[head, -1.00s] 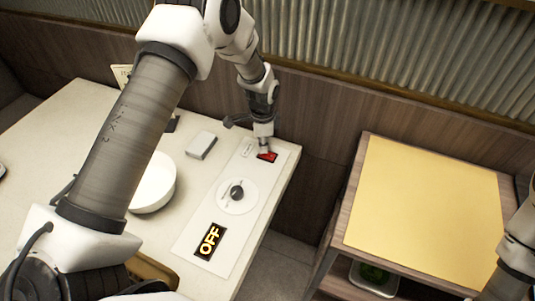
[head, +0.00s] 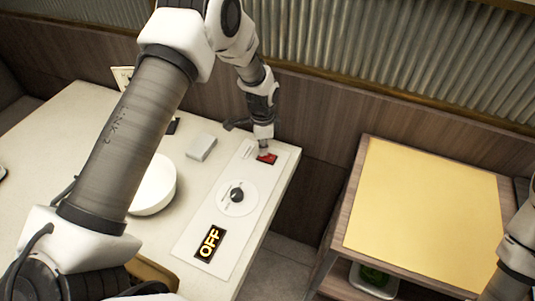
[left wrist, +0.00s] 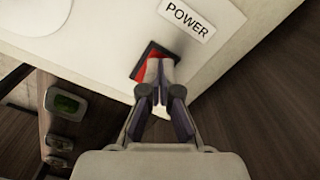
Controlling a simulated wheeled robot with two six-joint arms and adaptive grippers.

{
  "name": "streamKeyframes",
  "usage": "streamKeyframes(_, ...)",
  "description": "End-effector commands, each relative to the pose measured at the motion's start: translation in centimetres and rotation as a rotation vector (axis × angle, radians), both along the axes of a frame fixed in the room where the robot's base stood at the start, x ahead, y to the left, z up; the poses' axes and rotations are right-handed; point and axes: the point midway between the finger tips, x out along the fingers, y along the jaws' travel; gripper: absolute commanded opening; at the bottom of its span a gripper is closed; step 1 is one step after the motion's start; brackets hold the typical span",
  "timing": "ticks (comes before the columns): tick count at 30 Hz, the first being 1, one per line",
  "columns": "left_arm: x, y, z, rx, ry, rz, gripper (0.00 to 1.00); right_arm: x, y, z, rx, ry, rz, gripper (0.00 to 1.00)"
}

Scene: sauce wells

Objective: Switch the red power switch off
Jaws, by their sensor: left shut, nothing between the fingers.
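The red power switch (head: 267,158) sits in a dark frame at the far end of a white panel (head: 190,243) on the table. In the left wrist view the switch (left wrist: 143,66) shows beside a POWER label (left wrist: 187,19). My left gripper (head: 263,150) is shut and empty, with its tips at the switch; they cover part of it in the left wrist view (left wrist: 158,82). I cannot tell if they press on it. My right gripper is out of view; only part of that arm shows at the right edge.
A dark round knob (head: 237,195) on a white dial sits mid-panel. A white bowl (head: 155,187) and a small grey-white box (head: 201,147) stand left of the panel. A side table with a yellow top (head: 425,200) stands to the right, across a gap.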

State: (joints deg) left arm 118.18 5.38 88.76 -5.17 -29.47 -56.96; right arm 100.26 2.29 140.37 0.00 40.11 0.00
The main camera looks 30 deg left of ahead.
Motion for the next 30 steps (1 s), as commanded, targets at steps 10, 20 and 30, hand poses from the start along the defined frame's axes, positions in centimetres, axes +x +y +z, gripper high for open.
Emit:
streamKeyframes(10,0.0,0.0,4.0,0.0,-0.001,0.0,0.0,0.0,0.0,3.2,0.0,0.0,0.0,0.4)
streamKeyframes(20,0.0,0.0,6.0,0.0,0.0,0.0,0.0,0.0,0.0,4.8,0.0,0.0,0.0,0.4)
streamKeyframes(30,0.0,0.0,5.9,0.0,0.0,0.0,0.0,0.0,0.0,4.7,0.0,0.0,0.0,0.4)
